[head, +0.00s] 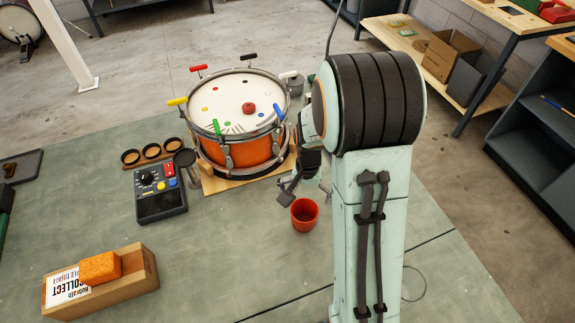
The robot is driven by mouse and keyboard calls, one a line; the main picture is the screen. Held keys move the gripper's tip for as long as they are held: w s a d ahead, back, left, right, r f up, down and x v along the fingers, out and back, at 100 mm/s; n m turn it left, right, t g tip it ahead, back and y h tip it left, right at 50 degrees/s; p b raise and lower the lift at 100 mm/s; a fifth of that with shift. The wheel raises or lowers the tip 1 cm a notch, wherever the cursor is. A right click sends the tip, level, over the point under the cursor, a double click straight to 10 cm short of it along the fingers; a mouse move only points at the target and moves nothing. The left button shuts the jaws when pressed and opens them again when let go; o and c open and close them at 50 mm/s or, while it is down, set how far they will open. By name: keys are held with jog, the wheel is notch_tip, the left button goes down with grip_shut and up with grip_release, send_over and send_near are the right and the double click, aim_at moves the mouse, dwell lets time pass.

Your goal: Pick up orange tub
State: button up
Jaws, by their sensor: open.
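The orange tub (304,214) is a small round, red-orange open cup standing upright on the green-grey bench, right of the picture's middle. Its open top faces up and it looks empty. My gripper (296,190) is just above and slightly behind the tub's rim, partly hidden by my own arm. One dark finger shows at the left of the gripper. The jaws are open and hold nothing that I can see. Whether a finger touches the tub's rim cannot be told from this view.
An orange drum (243,157) with coloured handles stands on a wooden base behind the tub. Left are a dark control box (160,192) and a holder with small round cups (152,152). Bench in front of the tub is clear.

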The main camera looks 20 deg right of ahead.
aim_at(304, 212)
notch_tip(304, 212, down, 7)
jog(key=shift+s+d, duration=0.1)
jog(key=shift+s, duration=0.05)
jog(key=c, duration=1)
